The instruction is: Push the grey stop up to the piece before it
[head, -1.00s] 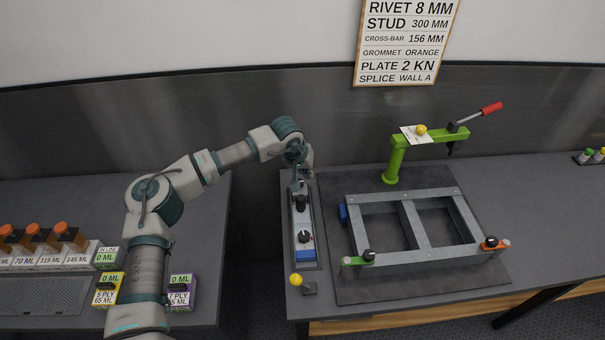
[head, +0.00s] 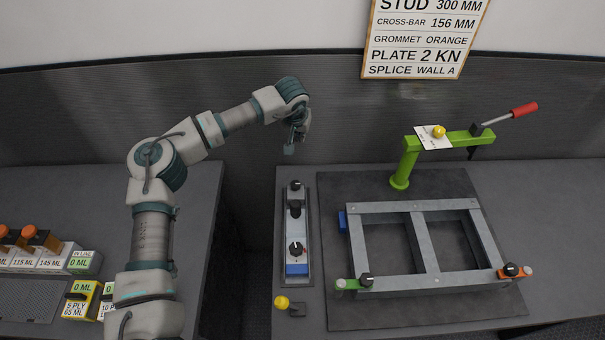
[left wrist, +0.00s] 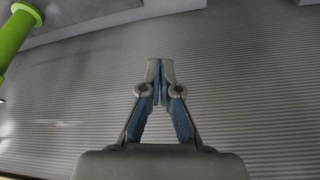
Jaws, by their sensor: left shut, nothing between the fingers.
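A narrow rail fixture (head: 283,240) lies along the left side of the work table. In it, a grey stop with a black knob (head: 295,187) is at the far end. Nearer the front is a light grey piece with a black knob (head: 296,249), beside a blue block (head: 297,269). A gap shows between the stop and the light grey piece, with a dark slot in it. My left gripper (head: 290,149) is beyond the fixture's far end, above it and apart from it. Its fingers are shut and empty in the left wrist view (left wrist: 160,68). My right gripper is not in view.
A metal frame (head: 420,250) with green and orange corner clamps lies on a dark mat right of the fixture. A green press (head: 405,165) with a red handle stands behind it. A yellow ball knob (head: 281,302) is in front. A gap separates the two tables.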

